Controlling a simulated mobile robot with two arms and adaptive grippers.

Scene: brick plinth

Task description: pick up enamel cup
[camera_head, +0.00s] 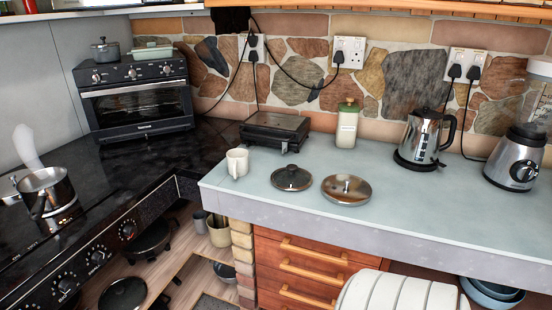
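A white cup (237,163), which looks like the enamel cup, stands upright on the pale countertop (400,208), near its left front corner. Its handle faces the left front. Nothing covers it in this view. Neither of my grippers shows in the head view.
A dark lid (291,178) and a steel lid (346,189) lie right of the cup. A black grill (274,131) sits behind it. A cream jar (347,125), kettle (421,140) and blender (517,158) stand further right. The countertop edge drops off just left of the cup.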

